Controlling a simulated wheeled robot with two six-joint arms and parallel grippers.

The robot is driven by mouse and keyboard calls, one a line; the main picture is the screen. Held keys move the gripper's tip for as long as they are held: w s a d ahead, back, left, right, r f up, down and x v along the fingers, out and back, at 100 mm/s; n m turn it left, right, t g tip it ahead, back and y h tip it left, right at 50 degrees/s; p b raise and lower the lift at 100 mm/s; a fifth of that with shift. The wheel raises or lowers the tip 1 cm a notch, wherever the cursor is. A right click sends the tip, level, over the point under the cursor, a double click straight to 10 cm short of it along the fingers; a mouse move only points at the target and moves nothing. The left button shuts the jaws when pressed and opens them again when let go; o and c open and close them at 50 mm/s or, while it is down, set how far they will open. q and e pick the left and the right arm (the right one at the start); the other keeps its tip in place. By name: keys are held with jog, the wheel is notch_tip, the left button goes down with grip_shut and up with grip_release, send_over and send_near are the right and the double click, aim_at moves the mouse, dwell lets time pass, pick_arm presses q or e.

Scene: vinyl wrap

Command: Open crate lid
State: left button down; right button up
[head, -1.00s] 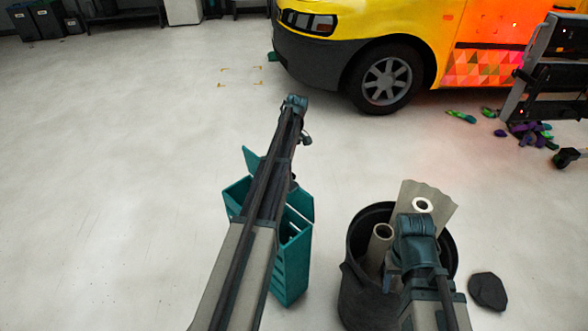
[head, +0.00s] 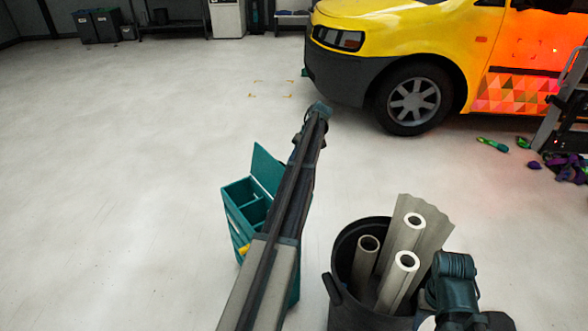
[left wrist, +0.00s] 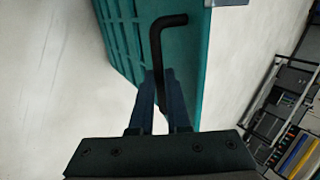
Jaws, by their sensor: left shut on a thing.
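The teal crate (head: 236,212) stands on the floor left of my left arm in the head view, with open compartments on top. A teal lid panel (head: 267,168) stands raised and tilted at its far side. My left arm covers the crate's right part. In the left wrist view, my left gripper (left wrist: 161,82) is shut on a black bent rod handle (left wrist: 168,21), in front of a teal panel of the crate (left wrist: 185,75). The left gripper is hidden behind the arm in the head view. My right gripper is not seen; only part of that arm shows.
A dark bin (head: 345,302) with several pale rolls (head: 402,265) stands close on the right, near my right arm. A yellow and orange van (head: 400,50) is ahead. Small coloured scraps (head: 565,170) lie at far right. The floor (head: 110,190) on the left is clear.

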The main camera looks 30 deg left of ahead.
pick_arm(q)
jog(key=shift+a, duration=0.1)
jog(key=c, duration=0.9)
grip_release()
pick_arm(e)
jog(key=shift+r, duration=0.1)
